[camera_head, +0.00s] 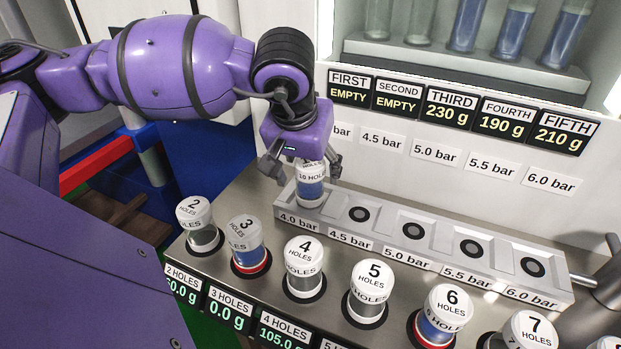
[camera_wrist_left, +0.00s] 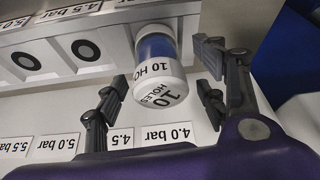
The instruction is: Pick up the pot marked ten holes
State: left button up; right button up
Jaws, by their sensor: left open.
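The pot marked ten holes (camera_head: 311,187) has a white cap and a blue body. It stands in the first place of the grey rack (camera_head: 384,232), above the 4.0 bar label. My left gripper (camera_head: 303,165) is open above and behind this pot, partly hiding its cap. In the left wrist view the pot (camera_wrist_left: 157,70) shows its "10 HOLES" cap, and the open fingers (camera_wrist_left: 158,105) stand one on either side of the cap, with gaps visible. My right gripper is not in view.
Pots marked 2 (camera_head: 198,225), 3 (camera_head: 248,247), 4 (camera_head: 303,268), 5 (camera_head: 368,292), 6 (camera_head: 440,315) and 7 (camera_head: 525,333) stand in a front row. The other rack places are empty. A panel of weight signs (camera_head: 451,108) stands behind.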

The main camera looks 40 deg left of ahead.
pick_arm(q)
jog(key=shift+x, duration=0.9)
jog(key=shift+c, duration=0.4)
jog(key=c, duration=1.4)
jog(key=shift+r, duration=0.1)
jog(key=shift+w+r, duration=0.1)
jog(key=shift+r, duration=0.05)
